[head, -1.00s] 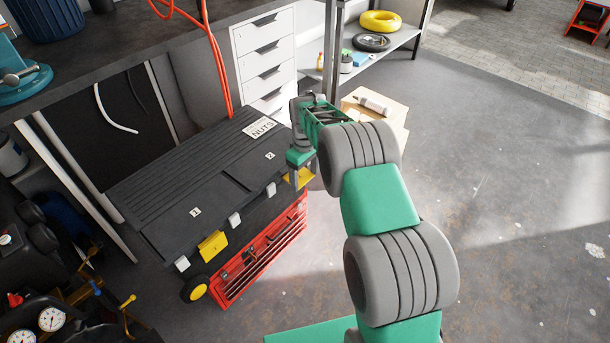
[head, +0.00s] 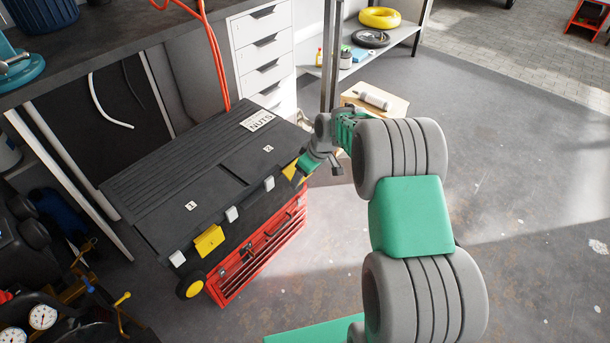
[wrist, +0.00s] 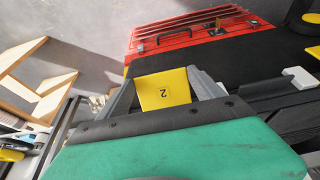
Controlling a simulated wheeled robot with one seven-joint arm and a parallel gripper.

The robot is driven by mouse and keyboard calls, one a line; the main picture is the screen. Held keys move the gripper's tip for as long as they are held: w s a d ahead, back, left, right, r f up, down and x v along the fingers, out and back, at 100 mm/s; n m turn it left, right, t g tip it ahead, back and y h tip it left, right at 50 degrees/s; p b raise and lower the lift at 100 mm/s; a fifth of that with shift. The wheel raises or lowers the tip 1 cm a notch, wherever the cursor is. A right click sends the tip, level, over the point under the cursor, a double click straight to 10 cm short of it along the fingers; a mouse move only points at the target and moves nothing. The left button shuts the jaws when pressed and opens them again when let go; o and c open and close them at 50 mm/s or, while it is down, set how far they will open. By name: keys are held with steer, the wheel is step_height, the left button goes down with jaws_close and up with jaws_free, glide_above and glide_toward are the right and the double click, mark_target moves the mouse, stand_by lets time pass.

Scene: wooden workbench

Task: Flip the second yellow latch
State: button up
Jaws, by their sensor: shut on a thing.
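The black toolbox lid (head: 195,180) tops a red chest (head: 240,268) under the bench. The second yellow latch (head: 291,171) is at the lid's right front, near the label 2, partly hidden by my gripper (head: 301,175). In the wrist view the latch (wrist: 164,90), marked 2, sits between the two grey fingers of my gripper (wrist: 165,92). The gripper is shut on this latch. The first yellow latch (head: 209,240) hangs on the front edge at the left, near the label 1.
White catches (head: 232,214) line the lid's front edge. A white drawer unit (head: 265,50) and a low wooden box (head: 374,100) with a grey tube stand behind. Dark machinery with gauges (head: 43,316) is at the lower left. The floor at right (head: 530,190) is open.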

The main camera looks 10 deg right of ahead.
step_height(320, 180, down, 6)
steer(key=w+a+t+y+b, duration=0.1)
steer(key=t+y+b, duration=0.6)
steer(key=b, duration=1.4)
steer(key=shift+w+a+r+t, duration=0.2)
steer(key=shift+w+t, duration=0.4)
steer(key=shift+t, duration=0.7)
steer(key=o, duration=1.4)
steer(key=shift+c, duration=0.2)
steer(key=p+v, duration=0.2)
steer(key=v, duration=0.5)
steer(key=shift+s+d, duration=0.2)
steer(key=shift+s, duration=0.05)
